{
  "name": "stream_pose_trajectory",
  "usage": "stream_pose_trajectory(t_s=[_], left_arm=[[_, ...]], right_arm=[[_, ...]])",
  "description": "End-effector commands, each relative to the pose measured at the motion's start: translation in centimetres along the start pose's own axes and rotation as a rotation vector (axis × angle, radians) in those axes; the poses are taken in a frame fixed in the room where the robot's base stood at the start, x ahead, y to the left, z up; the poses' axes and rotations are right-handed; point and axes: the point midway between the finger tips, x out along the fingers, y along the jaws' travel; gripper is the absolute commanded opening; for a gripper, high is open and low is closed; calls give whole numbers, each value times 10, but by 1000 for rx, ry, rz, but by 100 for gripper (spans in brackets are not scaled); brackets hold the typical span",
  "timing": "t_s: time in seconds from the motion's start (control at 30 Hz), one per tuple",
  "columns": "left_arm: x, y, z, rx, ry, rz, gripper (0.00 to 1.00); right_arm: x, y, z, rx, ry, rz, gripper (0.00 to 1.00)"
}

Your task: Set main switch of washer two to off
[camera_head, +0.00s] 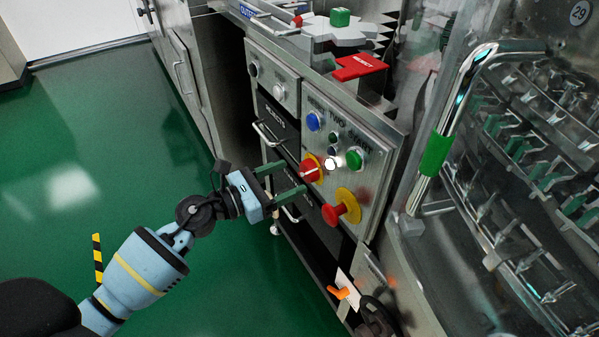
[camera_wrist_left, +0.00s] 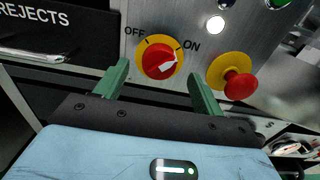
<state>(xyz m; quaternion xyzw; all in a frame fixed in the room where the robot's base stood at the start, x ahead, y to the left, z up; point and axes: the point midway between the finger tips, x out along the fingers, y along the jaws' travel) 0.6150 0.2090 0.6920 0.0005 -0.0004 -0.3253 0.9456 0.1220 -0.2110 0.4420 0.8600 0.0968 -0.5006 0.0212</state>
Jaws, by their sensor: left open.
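The main switch (camera_head: 312,168) is a red rotary knob on a yellow disc, on a grey metal panel. In the left wrist view the knob (camera_wrist_left: 159,61) has OFF marked at its upper left and ON at its upper right. Its white pointer is on the right side, on the ON side. My left gripper (camera_head: 285,185) is open in front of the panel, its green fingers just short of the knob. In the wrist view its fingers (camera_wrist_left: 160,80) stand to either side of the knob, apart from it. My right gripper is not in view.
A red mushroom button on a yellow disc (camera_head: 340,208) sits below right of the switch. Blue (camera_head: 313,121), white (camera_head: 329,164) and green (camera_head: 354,158) buttons are above and beside it. A drawer handle (camera_head: 268,133) is at the left. Green floor is open at the left.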

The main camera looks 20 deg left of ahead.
Motion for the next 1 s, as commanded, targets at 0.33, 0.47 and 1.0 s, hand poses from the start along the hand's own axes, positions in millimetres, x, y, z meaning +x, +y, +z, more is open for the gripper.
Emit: stream_pose_trajectory(t_s=[0.33,0.47,1.0], left_arm=[[37,0,0,-2,0,0,69],[39,0,0,-1,1,0,69],[39,0,0,-1,1,0,25]], right_arm=[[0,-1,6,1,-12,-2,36],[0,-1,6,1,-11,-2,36],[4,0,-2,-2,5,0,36]])
